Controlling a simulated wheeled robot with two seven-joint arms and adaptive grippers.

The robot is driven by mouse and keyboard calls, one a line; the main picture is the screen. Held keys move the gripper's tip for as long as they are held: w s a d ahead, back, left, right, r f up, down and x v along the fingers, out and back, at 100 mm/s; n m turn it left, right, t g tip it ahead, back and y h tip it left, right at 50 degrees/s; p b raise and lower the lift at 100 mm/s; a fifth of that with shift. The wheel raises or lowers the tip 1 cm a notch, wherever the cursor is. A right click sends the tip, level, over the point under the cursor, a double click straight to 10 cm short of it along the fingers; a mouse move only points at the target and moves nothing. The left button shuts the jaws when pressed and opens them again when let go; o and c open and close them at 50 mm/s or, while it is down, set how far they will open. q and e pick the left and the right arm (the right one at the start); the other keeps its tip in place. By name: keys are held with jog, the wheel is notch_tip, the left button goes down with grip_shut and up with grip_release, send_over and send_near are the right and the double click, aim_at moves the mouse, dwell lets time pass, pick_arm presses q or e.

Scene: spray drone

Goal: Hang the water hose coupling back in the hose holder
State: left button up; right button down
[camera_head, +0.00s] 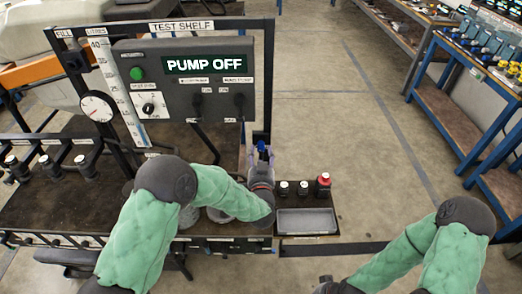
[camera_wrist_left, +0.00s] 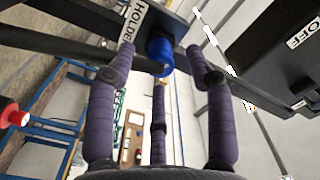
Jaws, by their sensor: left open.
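The blue water hose coupling (camera_wrist_left: 159,54) sits at the end of the dark hose holder (camera_wrist_left: 172,22), whose label reads "HOLDE" with the rest cut off. The coupling also shows as a small blue spot in the head view (camera_head: 262,146), beside the test shelf's right post. My left gripper (camera_wrist_left: 160,70) is open, with its fingers spread around the coupling and apart from it. In the head view the left gripper (camera_head: 260,163) is small and partly hidden by my own wrist. How deeply the coupling sits in the holder is hidden. My right gripper is below the picture's edge.
The test shelf panel (camera_head: 190,80) reads "PUMP OFF" and stands behind my left arm. The floor aisle (camera_head: 345,120) is clear. A blue-framed bench (camera_head: 455,110) stands at right.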

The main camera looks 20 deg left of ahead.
pick_arm(q)
jog(key=v, duration=0.9)
jog(key=shift+s, duration=0.3)
jog(key=s+f+g+h, duration=0.1)
jog(key=f+g+h, duration=0.1)
jog(key=f, duration=0.4)
jog(key=s+d+f+n+g+h, duration=0.1)
jog(key=f+g, duration=0.2)
jog(key=f, duration=0.4)
jog(key=s+d+f+n+g+h, duration=0.1)
jog(key=s+f+g+h, duration=0.1)
jog(key=f, duration=0.5)
jog(key=shift+d+g+h, duration=0.15)
jog(key=shift+g+h, duration=0.15)
jog(key=shift+g, duration=0.1)
jog(key=s+d+f+n+g+h, duration=0.1)
jog(key=s+f+g, duration=0.3)
jog(key=s, duration=0.5)
jog(key=s+d+f+n+g+h, duration=0.1)
jog(key=s+f+n+g+h, duration=0.1)
jog(key=s+f+g, duration=0.3)
jog(key=s+f+n, duration=0.1)
jog(key=s+f, duration=0.2)
jog(key=s, duration=0.1)
jog(key=shift+s+d, duration=0.25)
jog(key=shift+d, duration=0.1)
jog(key=shift+f, duration=0.1)
